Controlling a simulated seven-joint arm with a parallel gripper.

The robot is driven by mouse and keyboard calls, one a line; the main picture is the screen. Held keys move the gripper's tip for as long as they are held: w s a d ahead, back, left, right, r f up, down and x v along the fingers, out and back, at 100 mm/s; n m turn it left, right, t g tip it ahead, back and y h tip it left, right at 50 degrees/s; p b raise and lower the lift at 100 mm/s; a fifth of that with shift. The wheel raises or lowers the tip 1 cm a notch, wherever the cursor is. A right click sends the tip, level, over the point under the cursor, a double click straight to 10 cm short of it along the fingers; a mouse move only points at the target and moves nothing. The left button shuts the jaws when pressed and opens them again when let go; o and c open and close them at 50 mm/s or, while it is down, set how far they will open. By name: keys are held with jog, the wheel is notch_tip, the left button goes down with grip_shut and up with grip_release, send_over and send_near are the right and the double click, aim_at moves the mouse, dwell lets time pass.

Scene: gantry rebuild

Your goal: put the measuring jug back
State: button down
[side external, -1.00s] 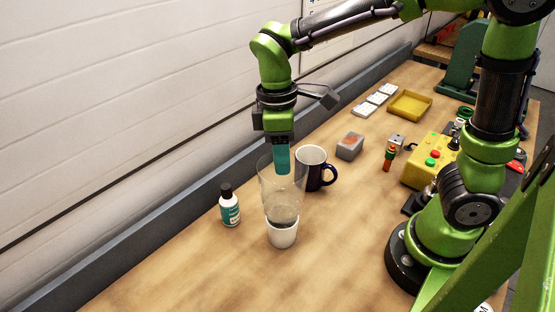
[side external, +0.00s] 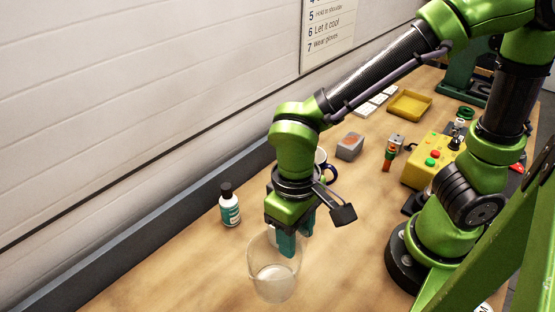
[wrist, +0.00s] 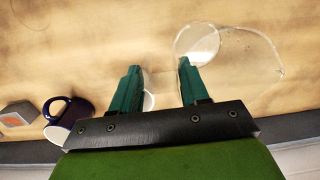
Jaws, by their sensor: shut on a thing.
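The measuring jug (side external: 262,264) is a clear, see-through vessel at the lower middle of the side external view. In the wrist view its round base and clear wall (wrist: 262,44) show beyond the right-hand finger. My gripper (side external: 288,246) points down at the jug's far side, its teal fingers shut on the jug; in the wrist view (wrist: 158,78) the fingers stand apart with a faint clear part between them. The exact gripped part is hard to make out. I cannot tell whether the jug's base touches the table.
A white cup (wrist: 149,101) shows partly behind the fingers. A dark blue mug (side external: 331,173) is partly hidden behind my wrist. A white bottle with a black cap (side external: 229,208) stands left. A grey box (side external: 349,146) and yellow tray (side external: 409,104) lie farther back. The near table is clear.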

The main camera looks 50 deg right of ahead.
jog(key=shift+w+a+f, duration=0.8)
jog(key=shift+w+a, duration=0.85)
jog(key=shift+w, duration=0.05)
jog(key=shift+w+a+f, duration=0.8)
jog(key=shift+w+a, duration=0.9)
jog(key=shift+w+a+f, duration=0.8)
jog(key=shift+w+a, duration=0.85)
jog(key=shift+w, duration=0.05)
jog(key=shift+f, duration=0.15)
jog(key=c, duration=0.6)
grip_release()
jog(key=shift+o, duration=0.2)
